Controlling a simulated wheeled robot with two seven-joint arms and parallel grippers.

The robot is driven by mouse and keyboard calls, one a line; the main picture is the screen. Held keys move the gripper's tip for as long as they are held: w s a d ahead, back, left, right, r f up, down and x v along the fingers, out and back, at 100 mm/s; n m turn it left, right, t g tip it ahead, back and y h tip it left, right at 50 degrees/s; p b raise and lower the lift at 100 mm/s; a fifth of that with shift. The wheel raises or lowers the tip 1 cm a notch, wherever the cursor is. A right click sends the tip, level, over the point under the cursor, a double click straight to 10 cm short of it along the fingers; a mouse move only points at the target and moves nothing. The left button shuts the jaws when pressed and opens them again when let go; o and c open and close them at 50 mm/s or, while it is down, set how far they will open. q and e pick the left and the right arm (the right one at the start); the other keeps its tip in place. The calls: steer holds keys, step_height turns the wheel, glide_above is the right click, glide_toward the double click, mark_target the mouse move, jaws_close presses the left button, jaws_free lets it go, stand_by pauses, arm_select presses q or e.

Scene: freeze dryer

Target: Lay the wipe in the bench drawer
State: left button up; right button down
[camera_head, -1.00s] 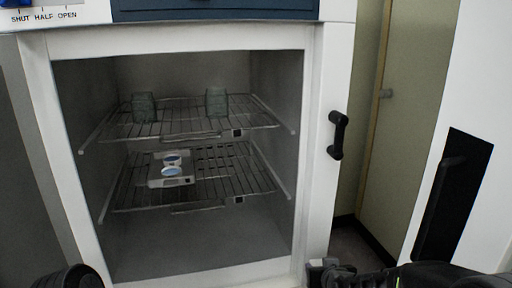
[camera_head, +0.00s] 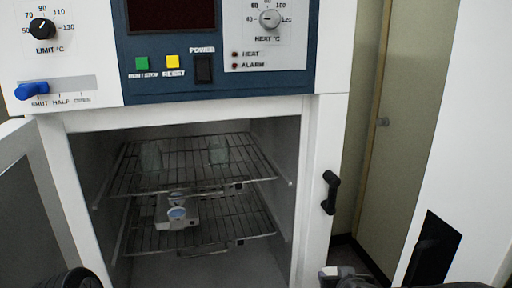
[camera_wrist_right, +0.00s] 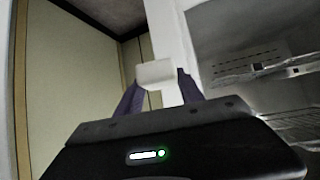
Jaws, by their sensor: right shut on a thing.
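My right gripper (camera_head: 338,273) shows at the bottom edge of the head view, right of the open chamber. In the right wrist view its two dark purple fingers (camera_wrist_right: 157,88) are shut on a small pale cream piece, which looks like the wipe (camera_wrist_right: 157,72). The wipe is held at the fingertips, clear of any surface that I can see. The bench drawer is not in view. My left gripper is not in view; only a dark rounded part of my left arm shows at the lower left.
The freeze dryer chamber is open, with two wire shelves (camera_head: 262,165). Two glass vessels (camera_head: 218,150) stand on the upper shelf, and a pale holder (camera_head: 160,214) stands on the lower. The open door (camera_head: 25,185) is at left. A black handle (camera_head: 330,192) is on the right frame.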

steer(key=shift+s+r, duration=0.15)
steer(key=shift+r, duration=0.45)
steer(key=shift+a+f, duration=0.1)
